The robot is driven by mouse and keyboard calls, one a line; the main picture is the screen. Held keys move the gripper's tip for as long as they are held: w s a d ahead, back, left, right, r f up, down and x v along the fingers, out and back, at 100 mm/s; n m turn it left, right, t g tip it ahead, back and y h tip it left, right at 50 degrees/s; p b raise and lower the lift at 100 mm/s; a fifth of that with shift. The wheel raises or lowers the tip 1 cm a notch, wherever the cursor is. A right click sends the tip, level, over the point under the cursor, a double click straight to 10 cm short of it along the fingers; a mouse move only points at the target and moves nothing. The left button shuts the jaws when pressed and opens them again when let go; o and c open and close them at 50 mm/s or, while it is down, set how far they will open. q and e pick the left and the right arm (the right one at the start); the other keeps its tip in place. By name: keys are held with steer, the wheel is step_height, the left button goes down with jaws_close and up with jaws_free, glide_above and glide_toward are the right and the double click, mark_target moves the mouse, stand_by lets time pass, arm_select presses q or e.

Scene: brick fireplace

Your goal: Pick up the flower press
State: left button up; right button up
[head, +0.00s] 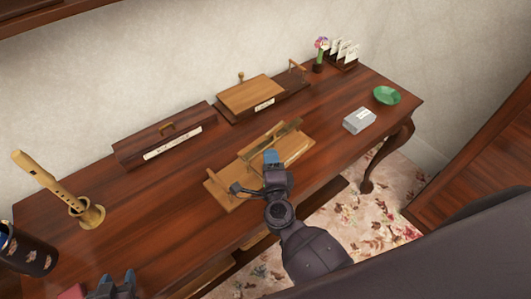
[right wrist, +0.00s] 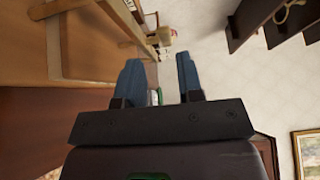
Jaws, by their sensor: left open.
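A light wooden piece made of flat boards with a raised bar (head: 296,148) lies at the table's front middle. Another light wooden board with upright pegs (head: 252,93) sits on a dark, labelled base at the back. I cannot tell for sure which is the flower press. My right gripper (head: 276,160) is over the near side of the front piece and hides part of it; touching cannot be told. In the right wrist view its blue fingers (right wrist: 160,78) stand apart with nothing clearly held. My left gripper (head: 117,284) is at the bottom left, partly cut off, open.
The brown table (head: 330,98) also bears a dark handled box (head: 165,135), a recorder on a stand (head: 38,178), a grey box (head: 359,120), a green dish (head: 387,95), a flower vase (head: 319,60) and a card rack (head: 342,54). The table's left middle is clear.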

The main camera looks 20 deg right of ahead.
mark_target(267, 138)
steer(key=shift+w+d+r, duration=0.1)
steer(key=shift+w+d, duration=0.15)
steer(key=shift+w, duration=1.25)
steer(key=shift+w+d+r, duration=0.1)
steer(key=shift+w+d, duration=0.15)
steer(key=shift+w, duration=1.2)
steer(key=shift+w+d, duration=0.25)
steer(key=shift+w, duration=1.25)
jaws_close()
steer(key=shift+r, duration=0.1)
